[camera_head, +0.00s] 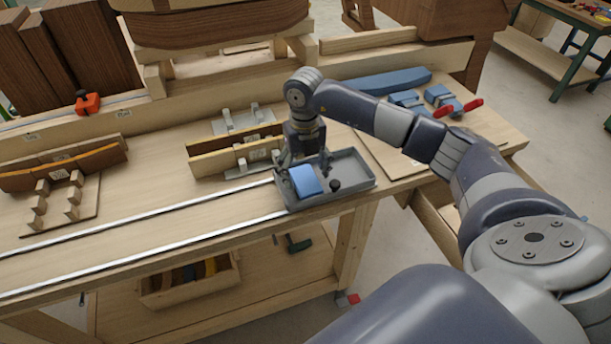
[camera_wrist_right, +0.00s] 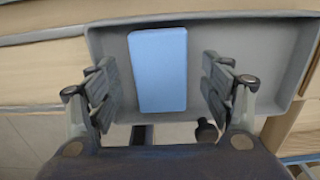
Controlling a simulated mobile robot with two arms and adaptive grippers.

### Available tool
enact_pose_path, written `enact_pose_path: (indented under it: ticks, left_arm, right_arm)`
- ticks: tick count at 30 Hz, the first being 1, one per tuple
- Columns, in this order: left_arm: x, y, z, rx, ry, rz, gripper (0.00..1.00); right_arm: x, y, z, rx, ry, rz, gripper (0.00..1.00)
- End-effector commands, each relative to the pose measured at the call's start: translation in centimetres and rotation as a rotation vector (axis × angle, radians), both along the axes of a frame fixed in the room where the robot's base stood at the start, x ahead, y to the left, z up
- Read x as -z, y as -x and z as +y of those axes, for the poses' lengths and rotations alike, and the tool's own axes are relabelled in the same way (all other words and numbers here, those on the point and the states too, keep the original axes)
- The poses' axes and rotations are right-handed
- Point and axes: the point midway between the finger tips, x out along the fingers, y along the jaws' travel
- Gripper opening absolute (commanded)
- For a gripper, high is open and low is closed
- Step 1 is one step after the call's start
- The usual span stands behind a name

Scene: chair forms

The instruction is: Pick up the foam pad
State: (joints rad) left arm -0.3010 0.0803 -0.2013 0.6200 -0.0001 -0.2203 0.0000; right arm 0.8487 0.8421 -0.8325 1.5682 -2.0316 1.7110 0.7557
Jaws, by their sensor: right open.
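A blue foam pad (camera_head: 305,181) lies in a shallow grey tray (camera_head: 352,166) near the front edge of the workbench. My right gripper (camera_head: 303,163) is over the tray at the pad. In the right wrist view the pad (camera_wrist_right: 158,69) stands lengthwise between the two open fingers of the right gripper (camera_wrist_right: 158,85), with a gap on each side. The fingers do not touch it in that view. The head view partly hides the fingertips behind the wrist. My left gripper is not in view.
Two metal rails (camera_head: 150,226) run along the bench front.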

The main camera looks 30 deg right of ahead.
Motion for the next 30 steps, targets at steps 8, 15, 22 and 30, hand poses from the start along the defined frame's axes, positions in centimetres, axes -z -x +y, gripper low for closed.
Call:
enact_pose_path:
  ticks: [8, 15, 22, 30]
  left_arm:
    - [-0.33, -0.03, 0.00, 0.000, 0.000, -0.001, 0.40]
    - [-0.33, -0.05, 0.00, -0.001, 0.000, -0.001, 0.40]
    - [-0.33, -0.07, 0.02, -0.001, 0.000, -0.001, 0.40]
    - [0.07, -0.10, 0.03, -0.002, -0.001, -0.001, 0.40]
  right_arm:
    - [1.05, 0.01, 0.02, -0.002, 0.000, -0.001, 0.73]
    - [1.01, 0.01, 0.02, -0.002, 0.000, -0.001, 0.44]
    - [1.01, 0.02, 0.01, -0.002, 0.000, -0.001, 0.39]
    - [0.67, -0.04, 0.00, -0.001, 0.000, -0.002, 0.39]
